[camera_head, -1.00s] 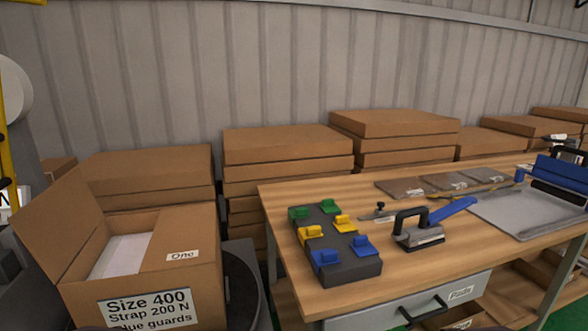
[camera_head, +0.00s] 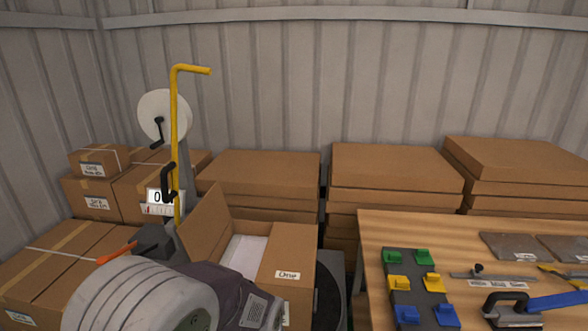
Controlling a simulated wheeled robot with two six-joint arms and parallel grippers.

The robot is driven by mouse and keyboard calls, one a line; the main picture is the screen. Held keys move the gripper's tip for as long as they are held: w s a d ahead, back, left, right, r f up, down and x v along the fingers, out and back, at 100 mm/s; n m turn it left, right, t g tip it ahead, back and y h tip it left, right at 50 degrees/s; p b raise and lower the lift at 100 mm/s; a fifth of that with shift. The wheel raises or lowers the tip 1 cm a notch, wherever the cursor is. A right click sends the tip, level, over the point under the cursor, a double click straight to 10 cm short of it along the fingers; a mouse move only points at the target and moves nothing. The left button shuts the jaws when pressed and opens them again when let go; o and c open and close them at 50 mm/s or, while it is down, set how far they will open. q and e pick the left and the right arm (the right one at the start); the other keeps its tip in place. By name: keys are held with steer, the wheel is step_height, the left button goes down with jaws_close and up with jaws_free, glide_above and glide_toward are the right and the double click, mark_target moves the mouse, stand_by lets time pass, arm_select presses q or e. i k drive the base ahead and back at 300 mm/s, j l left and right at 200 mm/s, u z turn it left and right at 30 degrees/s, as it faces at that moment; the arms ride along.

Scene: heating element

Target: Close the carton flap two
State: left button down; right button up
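The open carton (camera_head: 299,241) stands left of the wooden table. Its flap labelled "One" (camera_head: 283,257) lies folded flat over the right part of the opening. Another flap (camera_head: 204,225), on the left side, stands up and leans outward; I take it for flap two, though no label shows on it. White contents (camera_head: 244,251) show in the gap between them. One of my arms crosses the lower left in front of the carton and hides its front. Neither gripper's fingers are in view.
A yellow-handled strapping stand (camera_head: 174,130) with a white reel rises behind the carton. Strapped boxes (camera_head: 60,255) fill the left. Stacked flat cartons (camera_head: 395,175) line the wall. The wooden table (camera_head: 371,240) at right holds a dark block with coloured clips (camera_head: 410,285) and tools.

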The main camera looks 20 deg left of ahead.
mark_target(200, 232)
steer(key=k+l+u, duration=0.15)
steer(key=u, duration=1.3)
